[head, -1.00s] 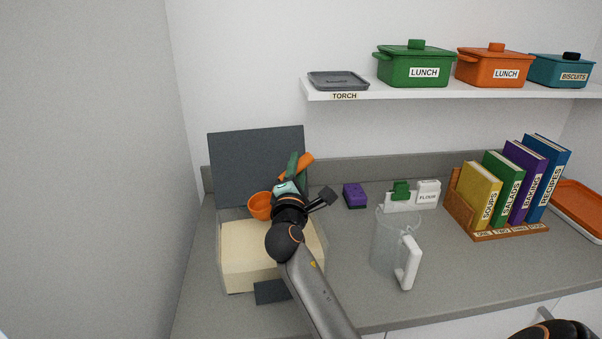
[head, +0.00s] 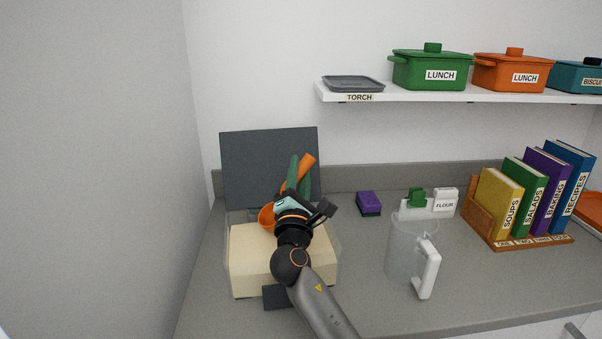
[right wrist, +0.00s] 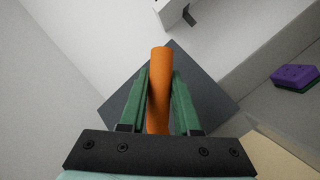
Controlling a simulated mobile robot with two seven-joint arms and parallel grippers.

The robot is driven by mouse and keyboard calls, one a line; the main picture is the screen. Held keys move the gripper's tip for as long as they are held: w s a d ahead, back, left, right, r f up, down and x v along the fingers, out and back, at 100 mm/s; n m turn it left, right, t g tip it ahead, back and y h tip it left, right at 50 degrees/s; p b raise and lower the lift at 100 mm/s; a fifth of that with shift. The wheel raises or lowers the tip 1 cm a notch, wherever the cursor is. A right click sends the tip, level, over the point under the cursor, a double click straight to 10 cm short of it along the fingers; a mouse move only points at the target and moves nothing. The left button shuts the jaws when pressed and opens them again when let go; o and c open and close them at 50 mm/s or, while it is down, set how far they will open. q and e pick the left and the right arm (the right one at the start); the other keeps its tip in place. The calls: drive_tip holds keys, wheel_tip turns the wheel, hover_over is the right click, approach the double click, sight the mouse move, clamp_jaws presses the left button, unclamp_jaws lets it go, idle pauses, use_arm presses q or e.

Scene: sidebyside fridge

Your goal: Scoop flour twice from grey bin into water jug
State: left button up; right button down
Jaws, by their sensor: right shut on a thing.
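My right gripper (head: 293,178) is shut on the orange handle of a scoop (head: 267,216), above the flour bin. The handle (right wrist: 159,88) shows between the green fingers in the right wrist view. The scoop's cup is partly hidden behind my wrist in the head view, and I cannot tell whether it holds flour. The bin (head: 233,278) has clear walls, pale flour inside and a dark grey lid (head: 265,160) standing open behind. The clear water jug (head: 403,255) with a white handle stands upright to the right. My left gripper is not in view.
A purple and green sponge (head: 369,203) and a white holder with a FLOUR label (head: 444,205) stand behind the jug. A book rack (head: 520,242) is at the right. A shelf (head: 420,94) with pots hangs above. Counter is clear between bin and jug.

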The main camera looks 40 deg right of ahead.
wheel_tip(320, 180, down, 3)
drive_tip(key=shift+f+b, duration=0.1)
drive_tip(key=shift+b, duration=1.05)
